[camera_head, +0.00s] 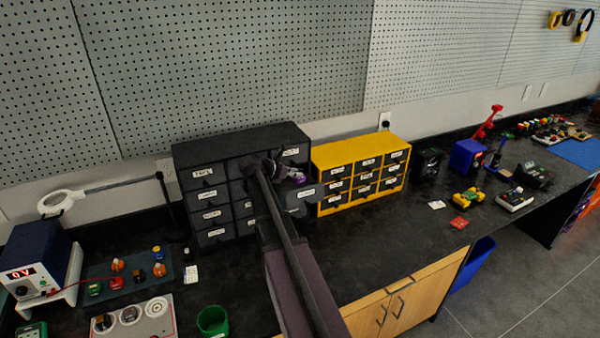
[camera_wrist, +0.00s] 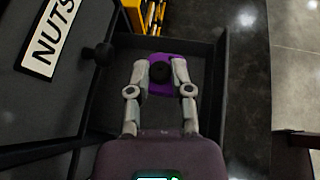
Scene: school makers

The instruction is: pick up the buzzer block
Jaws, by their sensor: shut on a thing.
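The buzzer block is purple with a round black piece on top. In the wrist view the buzzer block (camera_wrist: 160,58) sits between the two grey fingertips of my gripper (camera_wrist: 160,75), which is shut on it. Behind and around it is the dark inside of an open drawer (camera_wrist: 205,50). In the head view a bit of purple shows at my gripper (camera_head: 282,172), in front of the black drawer cabinet (camera_head: 240,145). My arm hides part of the cabinet. I cannot tell whether the block touches the drawer floor.
A drawer front labelled NUTS (camera_wrist: 45,40) is close on the left in the wrist view. A yellow drawer cabinet (camera_head: 360,145) stands just right of the black one. A green cup (camera_head: 212,321) stands near the counter's front. The counter (camera_head: 375,225) before the yellow cabinet is clear.

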